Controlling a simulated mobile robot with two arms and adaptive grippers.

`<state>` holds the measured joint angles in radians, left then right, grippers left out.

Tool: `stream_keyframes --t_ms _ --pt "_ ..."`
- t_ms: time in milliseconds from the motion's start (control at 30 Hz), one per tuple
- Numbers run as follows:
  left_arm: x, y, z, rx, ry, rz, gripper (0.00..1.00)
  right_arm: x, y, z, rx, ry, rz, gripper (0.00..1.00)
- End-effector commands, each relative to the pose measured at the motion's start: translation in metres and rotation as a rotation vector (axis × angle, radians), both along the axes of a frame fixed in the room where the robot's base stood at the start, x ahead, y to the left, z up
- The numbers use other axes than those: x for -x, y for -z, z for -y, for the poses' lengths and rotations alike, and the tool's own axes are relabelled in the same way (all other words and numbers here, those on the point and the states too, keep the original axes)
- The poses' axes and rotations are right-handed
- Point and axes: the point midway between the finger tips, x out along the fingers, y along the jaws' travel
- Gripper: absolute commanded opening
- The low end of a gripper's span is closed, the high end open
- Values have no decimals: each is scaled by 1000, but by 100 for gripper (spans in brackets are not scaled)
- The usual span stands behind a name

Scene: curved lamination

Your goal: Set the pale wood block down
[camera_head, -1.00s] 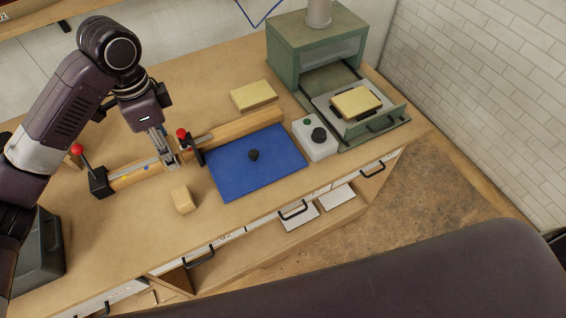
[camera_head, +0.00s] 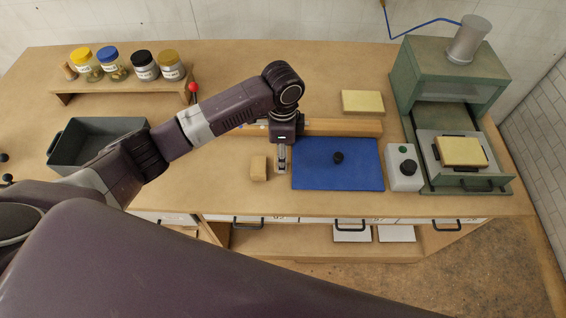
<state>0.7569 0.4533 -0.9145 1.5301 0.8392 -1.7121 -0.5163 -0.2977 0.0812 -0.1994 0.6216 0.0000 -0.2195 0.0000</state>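A small pale wood block (camera_head: 259,168) rests on the bench top, just left of the blue mat (camera_head: 337,178). My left gripper (camera_head: 282,168) points down beside the block, to its right, near the mat's left edge. A narrow gap of bench shows between the gripper and the block. The fingers look narrow from this angle, so their opening is unclear, and I see no block between them. My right gripper is out of view.
A long wooden beam (camera_head: 345,127) lies behind the mat, partly hidden by my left arm. A control box (camera_head: 403,180) and green press (camera_head: 455,78) stand right. A yellow slab (camera_head: 362,101) lies behind. A grey bin (camera_head: 100,130) and a jar shelf (camera_head: 120,84) are left.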

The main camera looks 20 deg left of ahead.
Motion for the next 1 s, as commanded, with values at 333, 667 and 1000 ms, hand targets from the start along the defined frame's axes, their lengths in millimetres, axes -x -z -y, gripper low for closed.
stream_keyframes --t_ms 333,667,1000 --pt "1 40 1 0 -1 -3 18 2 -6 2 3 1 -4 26" --pt "0 55 0 1 1 1 18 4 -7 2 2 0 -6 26" --pt "0 58 0 0 0 0 58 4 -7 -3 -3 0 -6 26"
